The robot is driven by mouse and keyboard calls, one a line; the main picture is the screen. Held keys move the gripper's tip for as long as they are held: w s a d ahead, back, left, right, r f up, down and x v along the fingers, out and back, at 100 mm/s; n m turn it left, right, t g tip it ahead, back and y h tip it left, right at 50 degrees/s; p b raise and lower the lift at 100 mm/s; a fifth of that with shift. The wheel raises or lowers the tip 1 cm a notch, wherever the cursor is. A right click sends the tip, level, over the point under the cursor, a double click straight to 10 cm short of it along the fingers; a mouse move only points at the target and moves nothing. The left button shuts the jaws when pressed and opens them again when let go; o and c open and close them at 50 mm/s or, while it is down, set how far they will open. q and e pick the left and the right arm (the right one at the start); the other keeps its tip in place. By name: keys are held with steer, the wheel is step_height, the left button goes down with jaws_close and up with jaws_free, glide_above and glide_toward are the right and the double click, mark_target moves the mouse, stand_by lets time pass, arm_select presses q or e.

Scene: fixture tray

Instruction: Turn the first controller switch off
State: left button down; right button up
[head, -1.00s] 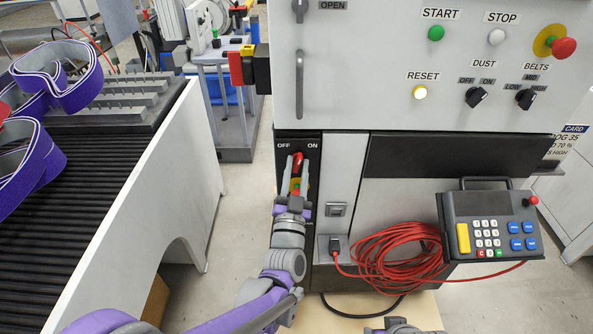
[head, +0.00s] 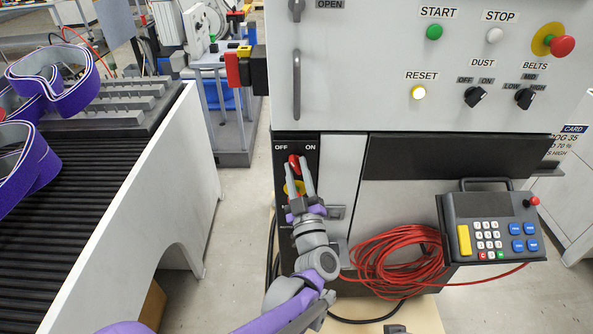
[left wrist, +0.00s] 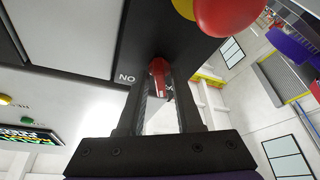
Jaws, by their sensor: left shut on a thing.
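My left gripper (head: 301,163) comes from below and is shut on the red handle. In the left wrist view, the red handle (left wrist: 158,76) sits between my two fingers (left wrist: 160,88), near the ON label. My fingers partly hide the switch base.
A coiled red cable (head: 395,262) and a keypad pendant (head: 490,228) are to the right. A conveyor (head: 75,170) with purple belts stands left. Buttons and knobs are on the panel above.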

arm_select(q)
steer(key=shift+n, duration=0.4)
steer(key=c, duration=0.9)
jaws_free()
steer(key=shift+o, duration=0.2)
steer(key=b+v, duration=0.1)
steer(key=v, duration=0.9)
steer(key=shift+s+d, duration=0.15)
steer(key=shift+s, duration=0.25)
